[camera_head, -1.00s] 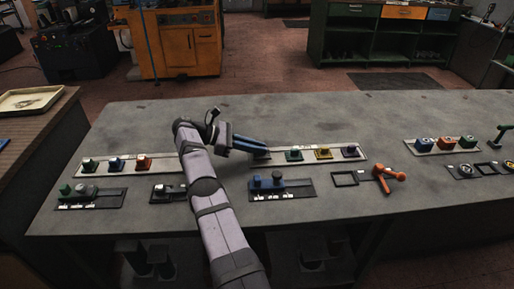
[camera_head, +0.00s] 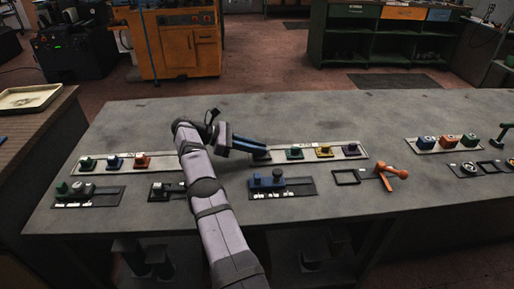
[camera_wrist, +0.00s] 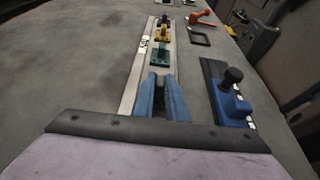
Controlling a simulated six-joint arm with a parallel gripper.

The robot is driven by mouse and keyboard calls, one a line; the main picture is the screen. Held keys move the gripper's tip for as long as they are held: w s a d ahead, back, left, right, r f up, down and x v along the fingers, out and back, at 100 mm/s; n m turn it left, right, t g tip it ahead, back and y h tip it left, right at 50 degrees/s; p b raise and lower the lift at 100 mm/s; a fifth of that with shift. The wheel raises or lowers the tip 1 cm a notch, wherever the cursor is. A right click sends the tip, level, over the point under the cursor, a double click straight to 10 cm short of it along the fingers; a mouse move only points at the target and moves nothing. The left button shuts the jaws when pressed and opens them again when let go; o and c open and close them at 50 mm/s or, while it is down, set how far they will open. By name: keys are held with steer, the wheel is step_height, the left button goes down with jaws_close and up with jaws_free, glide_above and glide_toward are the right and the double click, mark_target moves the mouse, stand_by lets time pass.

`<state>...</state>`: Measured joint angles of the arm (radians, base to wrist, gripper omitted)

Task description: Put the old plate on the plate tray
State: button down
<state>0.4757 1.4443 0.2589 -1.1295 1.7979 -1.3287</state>
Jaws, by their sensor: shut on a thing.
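Farther along the same tray stand a green plate (camera_head: 294,154), a yellow plate (camera_head: 323,152) and a purple plate (camera_head: 350,150). The green one (camera_wrist: 160,55) is nearest my fingers in the wrist view. I cannot tell which piece is the old plate.
A blue knobbed fixture (camera_head: 268,181) stands in front of the tray. To its right are an empty dark frame (camera_head: 346,177) and an orange lever (camera_head: 388,177). More plates (camera_head: 447,141) sit on a tray at the right. The back of the table is clear.

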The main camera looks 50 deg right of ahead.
steer(key=shift+f, duration=0.3)
steer(key=c, duration=1.7)
jaws_free()
steer(key=shift+r, duration=0.1)
steer(key=shift+r, duration=0.5)
step_height(320, 180, up, 9)
steer(key=p, duration=0.7)
